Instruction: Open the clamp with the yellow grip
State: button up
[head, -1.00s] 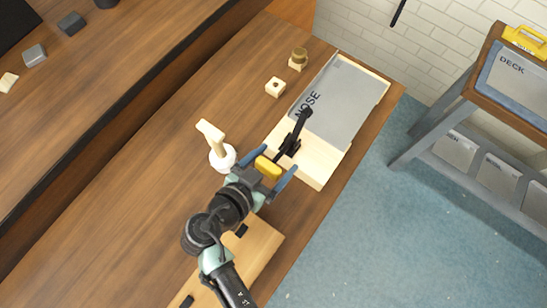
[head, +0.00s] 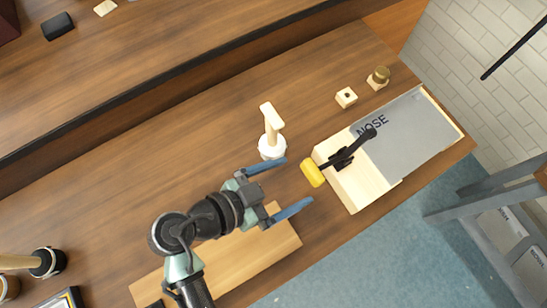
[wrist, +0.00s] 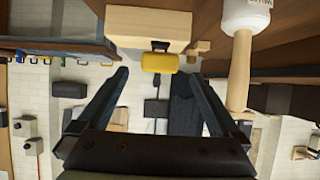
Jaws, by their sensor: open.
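The clamp has a black body and arm (head: 345,157) and a yellow grip (head: 313,172). It sits on the pale wooden block (head: 362,190) at the near end of the grey NOSE plate (head: 408,135). Its black arm reaches over the plate's edge, and the yellow grip sticks out past the block toward my gripper. My gripper (head: 296,183) is open and empty, with the grip just ahead of its fingertips. In the wrist view the yellow grip (wrist: 159,63) shows centred between the open fingers (wrist: 160,77), apart from both.
A white-based mallet-like tool with a wooden handle (head: 271,118) stands close to one finger. Two small wooden blocks (head: 346,97) (head: 378,77) sit beyond it. A wooden board (head: 275,245) lies below my arm. The table edge and blue floor (head: 360,260) are at lower right.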

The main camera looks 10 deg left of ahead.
jog(key=shift+v, duration=1.75)
